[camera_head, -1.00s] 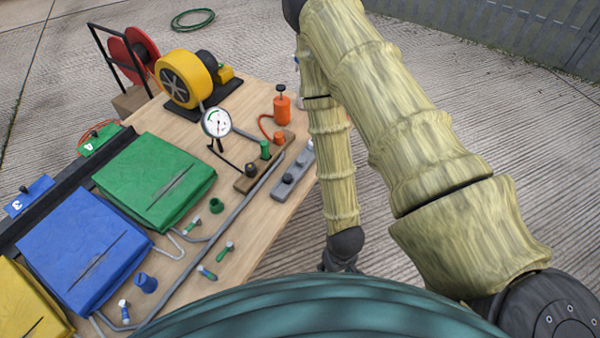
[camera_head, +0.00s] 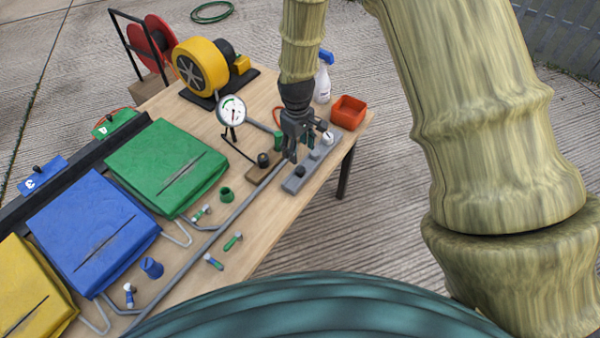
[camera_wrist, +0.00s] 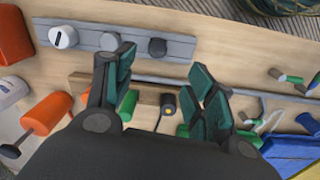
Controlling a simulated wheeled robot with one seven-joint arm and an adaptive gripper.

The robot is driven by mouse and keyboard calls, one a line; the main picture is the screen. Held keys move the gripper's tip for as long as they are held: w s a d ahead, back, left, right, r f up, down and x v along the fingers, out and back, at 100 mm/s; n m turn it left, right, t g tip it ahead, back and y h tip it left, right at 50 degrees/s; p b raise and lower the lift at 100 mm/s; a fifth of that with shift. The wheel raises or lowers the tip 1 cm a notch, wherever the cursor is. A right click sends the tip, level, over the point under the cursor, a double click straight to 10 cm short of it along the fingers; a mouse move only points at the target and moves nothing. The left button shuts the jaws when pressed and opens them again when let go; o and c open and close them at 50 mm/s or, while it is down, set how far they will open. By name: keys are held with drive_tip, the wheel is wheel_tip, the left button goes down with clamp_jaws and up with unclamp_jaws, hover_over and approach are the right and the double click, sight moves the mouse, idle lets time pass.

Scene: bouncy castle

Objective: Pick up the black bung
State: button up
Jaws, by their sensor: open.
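The black bung (camera_head: 263,160) stands in a wooden rack (camera_head: 256,174) on the table, beside a grey strip. In the wrist view the dark bung (camera_wrist: 168,103) shows with a yellowish middle, below and between my spread fingers. My gripper (camera_head: 292,152) is open and empty, pointing down above the rack and strip, to the right of the bung in the head view. Its fingers (camera_wrist: 163,72) are apart in the wrist view. The rack's green bung (camera_wrist: 127,104) is beside the left finger; my gripper partly hides the rack's far end in the head view.
The grey strip (camera_head: 289,185) carries black, grey and white knobs. A dial gauge (camera_head: 231,110) stands left of my gripper. An orange tray (camera_head: 348,112) and a spray bottle (camera_head: 322,84) are behind. Grey pipes run along the table; its near-right surface is clear.

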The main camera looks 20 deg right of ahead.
sight(301, 169)
drive_tip(key=shift+w+d+f+p, duration=0.15)
drive_tip(key=shift+f+p, duration=0.3)
drive_tip(key=shift+f, duration=2.15)
drive_tip(key=shift+d+f+p, duration=0.2)
drive_tip(key=shift+f+p, duration=0.25)
drive_tip(key=shift+f, duration=2.15)
drive_tip(key=shift+c, duration=0.5)
drive_tip(key=c, duration=0.9)
